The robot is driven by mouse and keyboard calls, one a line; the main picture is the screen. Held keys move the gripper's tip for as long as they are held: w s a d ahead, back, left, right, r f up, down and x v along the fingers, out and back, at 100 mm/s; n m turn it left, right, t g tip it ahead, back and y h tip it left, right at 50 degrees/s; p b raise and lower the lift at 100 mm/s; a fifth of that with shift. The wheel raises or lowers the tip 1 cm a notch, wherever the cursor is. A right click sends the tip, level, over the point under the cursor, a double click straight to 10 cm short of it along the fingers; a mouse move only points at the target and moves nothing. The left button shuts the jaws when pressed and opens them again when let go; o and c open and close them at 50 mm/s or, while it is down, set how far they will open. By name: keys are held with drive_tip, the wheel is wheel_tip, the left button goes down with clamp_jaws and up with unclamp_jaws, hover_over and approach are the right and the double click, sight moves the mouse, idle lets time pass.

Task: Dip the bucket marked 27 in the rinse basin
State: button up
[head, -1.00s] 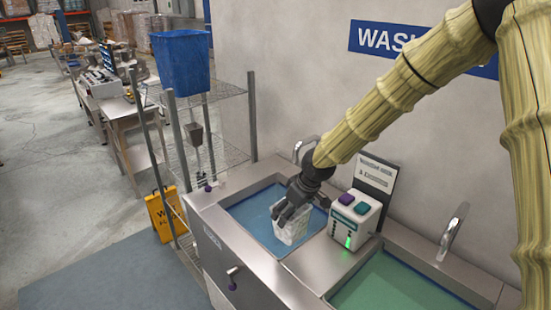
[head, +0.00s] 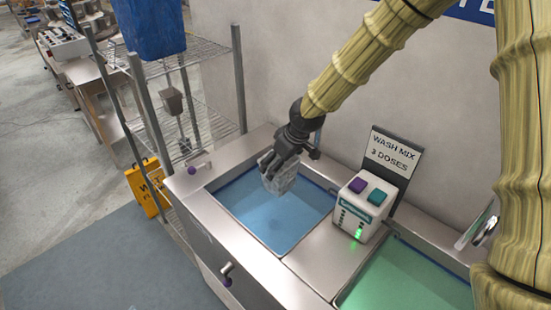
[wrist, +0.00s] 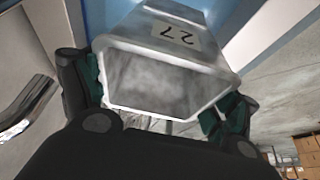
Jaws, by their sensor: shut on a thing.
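My gripper (head: 284,155) is shut on a pale, whitish bucket (head: 279,178) and holds it tilted over the basin of blue liquid (head: 262,213). In the wrist view the bucket (wrist: 160,80) shows a label reading 27, and its open mouth faces the camera; the inside looks grey and I see no load in it. The gripper's fingers (wrist: 162,103) press on both sides of it. In the head view the bucket appears above the blue surface, near the basin's back left. I cannot tell whether its bottom touches the liquid.
A white dispenser (head: 361,210) with purple and teal buttons and a green light stands right of the blue basin, by a sign (head: 391,154) reading WASH MIX 3 DOSES. A green basin (head: 405,280) lies further right. A wire rack (head: 195,127) stands left.

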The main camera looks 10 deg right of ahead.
drive_tip(key=shift+s+f, duration=0.3)
drive_tip(key=shift+s, duration=0.1)
drive_tip(key=shift+s+f+b, duration=0.15)
drive_tip(key=shift+b, duration=0.3)
drive_tip(key=w+f, duration=0.1)
drive_tip(key=f, duration=0.1)
drive_tip(key=w+f+b, duration=0.1)
drive_tip(key=w, duration=0.1)
drive_tip(key=shift+a+f, duration=0.15)
drive_tip(key=shift+f, duration=0.25)
drive_tip(key=shift+f+b, duration=0.25)
drive_tip(key=shift+b, duration=0.2)
drive_tip(key=shift+s+f+b, duration=0.35)
drive_tip(key=shift+s+b, duration=0.4)
drive_tip(key=shift+s, duration=0.15)
drive_tip(key=f, duration=0.1)
drive_tip(key=w+f+b, duration=0.1)
drive_tip(key=shift+w+f, duration=0.1)
drive_tip(key=shift+f, duration=0.3)
drive_tip(key=shift+s+f+b, duration=0.4)
drive_tip(key=shift+f+b, duration=0.15)
drive_tip(key=shift+f, duration=0.05)
wheel_tip(320, 180, down, 17)
drive_tip(key=b, duration=0.8)
drive_tip(key=shift+w, duration=0.2)
drive_tip(key=shift+r, duration=0.1)
